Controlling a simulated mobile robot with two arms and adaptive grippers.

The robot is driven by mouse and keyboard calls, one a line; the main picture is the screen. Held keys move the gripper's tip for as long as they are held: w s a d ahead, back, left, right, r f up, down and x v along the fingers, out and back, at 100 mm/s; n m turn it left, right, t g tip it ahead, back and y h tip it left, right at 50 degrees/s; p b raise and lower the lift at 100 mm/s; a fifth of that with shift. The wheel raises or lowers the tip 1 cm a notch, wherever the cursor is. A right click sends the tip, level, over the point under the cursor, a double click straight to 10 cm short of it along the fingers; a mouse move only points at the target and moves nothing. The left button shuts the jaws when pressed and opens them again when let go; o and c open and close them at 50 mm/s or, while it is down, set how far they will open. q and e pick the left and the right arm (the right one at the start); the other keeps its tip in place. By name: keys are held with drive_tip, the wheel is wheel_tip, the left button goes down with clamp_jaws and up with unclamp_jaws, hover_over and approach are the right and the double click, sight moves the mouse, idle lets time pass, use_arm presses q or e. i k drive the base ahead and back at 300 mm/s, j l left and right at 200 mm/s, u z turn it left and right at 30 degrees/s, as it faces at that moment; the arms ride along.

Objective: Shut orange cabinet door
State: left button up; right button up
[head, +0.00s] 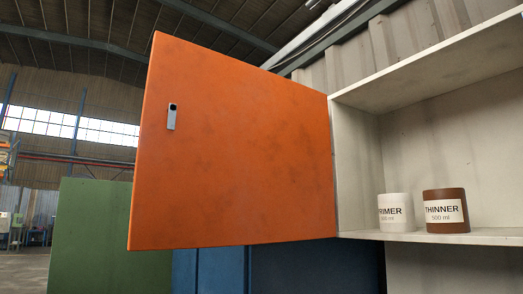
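The orange cabinet door (235,160) stands wide open in the head view. It swings out to the left from its hinge side at the left edge of the white cabinet (358,165). A small metal handle (172,117) sits near the door's free left edge, in its upper half. The cabinet's inside is exposed on the right. Neither of my grippers shows in the head view.
On the cabinet shelf stand a white PRIMER can (396,213) and a brown THINNER can (445,211), both set inside. A green panel (90,235) and a blue cabinet (300,268) stand below and behind the door. The air left of the door is clear.

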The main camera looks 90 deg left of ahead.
sight(246, 159)
drive_tip(key=k+j, duration=0.2)
drive_tip(key=j, duration=0.25)
drive_tip(key=k+j+z, duration=0.1)
drive_tip(key=k+j, duration=0.15)
drive_tip(key=j, duration=0.2)
drive_tip(key=k+j, duration=0.2)
drive_tip(key=j, duration=0.2)
drive_tip(key=k+j+z, duration=0.1)
drive_tip(key=k+j, duration=0.15)
drive_tip(key=j, duration=0.2)
